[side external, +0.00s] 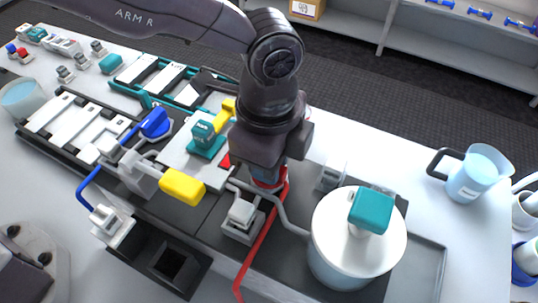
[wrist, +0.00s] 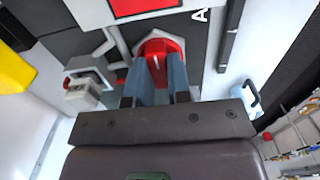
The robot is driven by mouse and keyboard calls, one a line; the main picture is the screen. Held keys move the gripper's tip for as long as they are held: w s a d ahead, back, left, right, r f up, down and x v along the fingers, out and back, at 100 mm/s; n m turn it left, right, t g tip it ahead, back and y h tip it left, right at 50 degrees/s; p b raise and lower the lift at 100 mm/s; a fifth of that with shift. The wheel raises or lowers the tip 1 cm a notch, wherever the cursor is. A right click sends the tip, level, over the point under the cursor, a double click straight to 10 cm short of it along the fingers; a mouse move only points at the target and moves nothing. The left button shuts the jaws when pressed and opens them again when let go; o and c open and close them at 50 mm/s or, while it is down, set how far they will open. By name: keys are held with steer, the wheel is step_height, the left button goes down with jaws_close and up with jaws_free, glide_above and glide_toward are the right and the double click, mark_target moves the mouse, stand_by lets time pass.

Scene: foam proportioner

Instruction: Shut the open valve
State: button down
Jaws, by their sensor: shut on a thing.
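My gripper (wrist: 160,80) points down with its two blue-grey fingers shut on the red valve knob (wrist: 160,46). The knob's red rim shows around the fingertips, with a small white mark on it; its middle is hidden between the fingers. In the side view my gripper (side external: 268,176) covers most of the red knob, and a red hose (side external: 262,235) runs down from there. A blue knob (side external: 155,123) and a yellow handle (side external: 182,187) stand on fittings to the left. I cannot tell from the knobs which valve is open.
A white-lidded tank (side external: 335,245) with a teal knob (side external: 371,208) stands at the right front. A teal block (side external: 204,136) and another yellow handle (side external: 222,110) are close left of my gripper. A jug (side external: 475,172) stands far right.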

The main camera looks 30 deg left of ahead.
steer(key=shift+n, duration=0.3)
steer(key=n, duration=0.3)
steer(key=shift+n, duration=0.3)
steer(key=n, duration=0.4)
steer(key=shift+n, duration=0.3)
steer(key=n, duration=0.9)
steer(key=c, duration=1.1)
jaws_free()
steer(key=shift+o, duration=0.2)
steer(key=shift+r, duration=0.1)
